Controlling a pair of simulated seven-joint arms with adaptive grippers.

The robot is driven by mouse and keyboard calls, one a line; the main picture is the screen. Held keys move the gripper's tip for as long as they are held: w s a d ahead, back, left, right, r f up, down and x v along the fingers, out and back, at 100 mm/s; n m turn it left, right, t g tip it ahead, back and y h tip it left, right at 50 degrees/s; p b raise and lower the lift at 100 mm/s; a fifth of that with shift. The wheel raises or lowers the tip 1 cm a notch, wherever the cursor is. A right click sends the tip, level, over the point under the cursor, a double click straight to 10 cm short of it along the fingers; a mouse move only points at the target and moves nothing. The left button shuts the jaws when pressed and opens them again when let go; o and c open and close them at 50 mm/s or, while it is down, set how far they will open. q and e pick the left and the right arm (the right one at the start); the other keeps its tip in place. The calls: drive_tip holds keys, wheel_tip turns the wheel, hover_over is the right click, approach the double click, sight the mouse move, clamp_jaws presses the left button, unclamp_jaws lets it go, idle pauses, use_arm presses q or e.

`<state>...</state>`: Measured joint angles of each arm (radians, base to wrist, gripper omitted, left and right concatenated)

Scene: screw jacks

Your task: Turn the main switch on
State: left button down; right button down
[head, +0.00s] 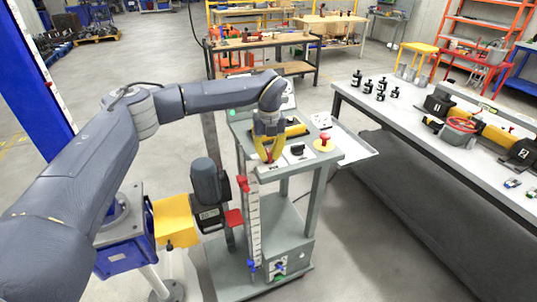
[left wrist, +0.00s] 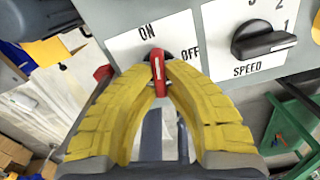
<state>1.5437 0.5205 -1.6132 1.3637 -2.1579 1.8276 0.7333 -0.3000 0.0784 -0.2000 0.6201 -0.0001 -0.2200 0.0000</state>
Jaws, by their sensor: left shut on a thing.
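The main switch (left wrist: 158,70) is a red handle with a white line, on a white plate (left wrist: 122,46) marked ON and OFF. In the left wrist view the handle stands nearly upright in the picture, its upper end just below the word ON; OFF is to its right. My left gripper (head: 268,159) has yellow fingers, which also show in the left wrist view (left wrist: 160,85). They are closed on the red handle from both sides. Part of the switch's dark base is hidden behind the handle and fingers. My right gripper is in neither view.
A black SPEED knob (left wrist: 264,42) sits right of the switch. A red stop button on a yellow plate (head: 325,146) is farther right on the grey cart (head: 335,157). A bench (head: 400,118) with several black jacks stands at the right.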

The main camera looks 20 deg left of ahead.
sight(269, 154)
use_arm(q)
drive_tip(key=shift+n, duration=1.1)
drive_tip(key=c, duration=1.5)
unclamp_jaws()
drive_tip(key=shift+o, duration=0.2)
wheel_tip(269, 154, up, 12)
